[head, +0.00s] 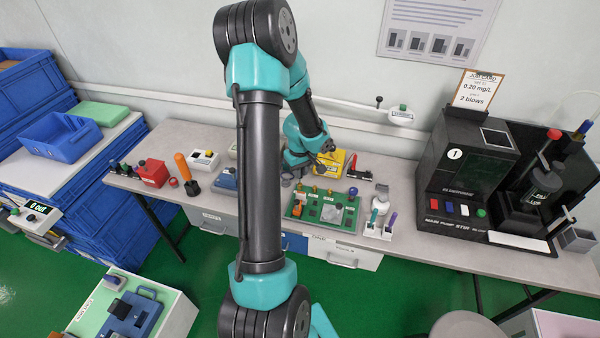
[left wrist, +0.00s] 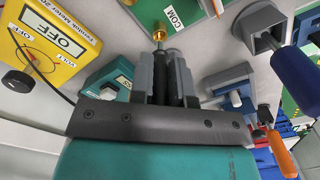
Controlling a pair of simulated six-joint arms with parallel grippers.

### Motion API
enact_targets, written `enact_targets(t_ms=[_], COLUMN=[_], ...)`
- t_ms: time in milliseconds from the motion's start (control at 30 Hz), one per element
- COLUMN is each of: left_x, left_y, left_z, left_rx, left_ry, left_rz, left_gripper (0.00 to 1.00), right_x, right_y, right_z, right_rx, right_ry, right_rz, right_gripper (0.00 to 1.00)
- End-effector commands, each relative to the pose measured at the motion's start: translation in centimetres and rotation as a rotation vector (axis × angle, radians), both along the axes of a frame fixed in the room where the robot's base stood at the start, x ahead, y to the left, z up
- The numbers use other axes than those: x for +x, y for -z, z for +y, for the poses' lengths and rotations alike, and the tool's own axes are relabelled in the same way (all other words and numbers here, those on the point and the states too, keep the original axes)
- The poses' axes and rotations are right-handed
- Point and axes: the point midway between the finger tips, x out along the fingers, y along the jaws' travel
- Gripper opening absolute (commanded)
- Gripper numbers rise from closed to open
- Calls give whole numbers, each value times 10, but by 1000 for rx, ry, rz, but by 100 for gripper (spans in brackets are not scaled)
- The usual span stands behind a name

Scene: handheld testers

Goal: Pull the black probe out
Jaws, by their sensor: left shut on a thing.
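My left gripper (left wrist: 165,68) is shut on the black probe (left wrist: 161,47), which shows as a dark shaft between the fingers in the left wrist view. The probe's front end is at a gold socket (left wrist: 158,29) beside the COM label (left wrist: 176,16) on the green board. How deep the tip sits in the socket I cannot tell. In the head view the green board (head: 310,215) lies on the bench, and my left gripper is mostly hidden by the arm. My right gripper is not in view.
A yellow meter (left wrist: 60,35) reading OFF stands close by. A teal block (left wrist: 107,80) is near the gripper. A white holder (head: 375,234) with pens, an orange-handled tool (head: 181,164) and a large black tester (head: 470,170) are also on the bench (head: 450,248).

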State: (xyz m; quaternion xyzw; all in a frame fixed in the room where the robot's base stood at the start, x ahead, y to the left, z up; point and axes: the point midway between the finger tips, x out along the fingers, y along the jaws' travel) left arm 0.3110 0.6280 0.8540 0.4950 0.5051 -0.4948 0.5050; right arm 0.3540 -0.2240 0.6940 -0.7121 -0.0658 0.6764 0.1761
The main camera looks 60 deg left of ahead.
Motion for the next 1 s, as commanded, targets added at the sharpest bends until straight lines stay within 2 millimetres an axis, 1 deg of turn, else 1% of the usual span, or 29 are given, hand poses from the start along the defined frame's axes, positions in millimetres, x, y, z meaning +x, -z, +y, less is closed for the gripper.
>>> enact_targets(t_ms=[600,1000], left_x=[0,0], left_y=[-19,-21], left_z=[0,0], left_rx=[0,0], left_ry=[-2,-1], left_rz=[0,0], left_gripper=[0,0], right_x=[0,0], right_y=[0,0], right_z=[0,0], right_rx=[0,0], right_ry=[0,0], right_rz=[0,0], right_gripper=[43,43])
